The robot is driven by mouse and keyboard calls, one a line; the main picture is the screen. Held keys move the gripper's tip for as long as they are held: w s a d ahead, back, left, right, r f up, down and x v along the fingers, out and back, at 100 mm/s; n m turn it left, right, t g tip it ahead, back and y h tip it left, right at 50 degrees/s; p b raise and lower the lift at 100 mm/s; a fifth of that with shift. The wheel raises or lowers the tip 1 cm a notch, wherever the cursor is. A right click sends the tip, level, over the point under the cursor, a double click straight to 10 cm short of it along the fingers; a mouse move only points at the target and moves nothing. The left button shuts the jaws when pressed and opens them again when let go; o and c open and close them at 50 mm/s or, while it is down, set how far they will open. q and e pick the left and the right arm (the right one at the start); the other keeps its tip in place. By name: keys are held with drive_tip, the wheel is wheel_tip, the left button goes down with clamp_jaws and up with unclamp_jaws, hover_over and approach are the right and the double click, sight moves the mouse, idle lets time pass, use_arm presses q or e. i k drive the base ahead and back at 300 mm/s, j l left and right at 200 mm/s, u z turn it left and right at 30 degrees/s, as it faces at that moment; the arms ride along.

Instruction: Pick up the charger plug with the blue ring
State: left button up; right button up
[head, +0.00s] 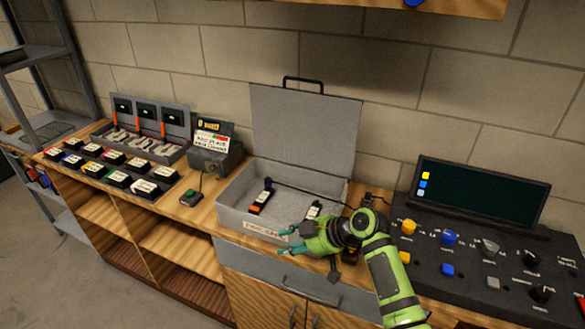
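An open grey metal case (229,213) stands on the workbench with its lid up against the wall. Inside it lies a dark plug-like piece with a white band and an orange end (260,198). A second dark and white piece (313,210) lies at the case's right side, partly behind my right arm. A black cable runs between them. I cannot make out for certain a blue ring on either piece. My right gripper (284,241) is at the case's front right edge, its teal fingertips apart and pointing left, with nothing visible between them. My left gripper is out of view.
A control panel with knobs (470,262) and a dark screen (482,195) fills the right.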

sight(268, 181)
drive_tip(key=i, duration=1)
